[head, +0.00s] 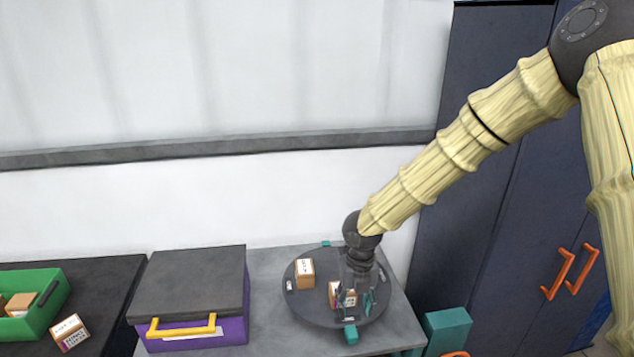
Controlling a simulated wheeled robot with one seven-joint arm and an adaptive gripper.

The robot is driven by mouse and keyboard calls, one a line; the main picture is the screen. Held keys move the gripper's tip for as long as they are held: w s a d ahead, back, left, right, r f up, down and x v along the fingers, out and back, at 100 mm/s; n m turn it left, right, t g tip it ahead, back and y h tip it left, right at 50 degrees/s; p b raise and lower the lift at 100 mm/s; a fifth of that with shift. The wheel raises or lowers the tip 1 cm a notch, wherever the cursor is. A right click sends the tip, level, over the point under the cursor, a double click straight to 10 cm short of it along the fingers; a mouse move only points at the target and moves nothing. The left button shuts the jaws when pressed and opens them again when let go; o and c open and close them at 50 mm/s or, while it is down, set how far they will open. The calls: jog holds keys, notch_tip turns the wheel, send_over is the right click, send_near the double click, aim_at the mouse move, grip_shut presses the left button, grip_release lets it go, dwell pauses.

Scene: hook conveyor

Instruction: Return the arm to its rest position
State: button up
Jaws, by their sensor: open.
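My arm reaches in from the upper right, wrapped in a cream cover. My gripper (352,300) points down over a dark round turntable (312,314) on the grey table. It is open, its fingers close to a small labelled box (333,291) on the turntable. I cannot tell whether the fingers touch this box, which they partly hide. A second small orange-brown box (304,269) stands on the turntable to the left, apart from the gripper.
A purple case (203,335) with a dark lid and yellow handle stands left of the turntable. A green bin (40,318) holding boxes and a loose box (69,333) are at far left. Dark cabinets (480,220) with orange handles stand right. A teal block (447,328) is near the table's right corner.

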jog(key=s+a+f+m+g+y+b, duration=0.1)
jog(key=s+f+m+y+b, duration=0.15)
jog(key=s+f+m, duration=0.9)
jog(key=s+f+m+g+y+b, duration=0.1)
jog(key=s+f+m+b, duration=0.2)
jog(key=s+f+m, duration=0.8)
jog(key=s+d+f+m+t+h+b, duration=0.2)
jog(key=s+d+f+m+h+b, duration=0.1)
jog(key=s+d+f+m, duration=0.8)
notch_tip(320, 180, down, 4)
jog(key=s+m+b, duration=0.1)
jog(key=m, duration=0.2)
jog(key=shift+s+h, duration=0.25)
jog(key=shift+h, duration=0.1)
jog(key=shift+m, duration=0.25)
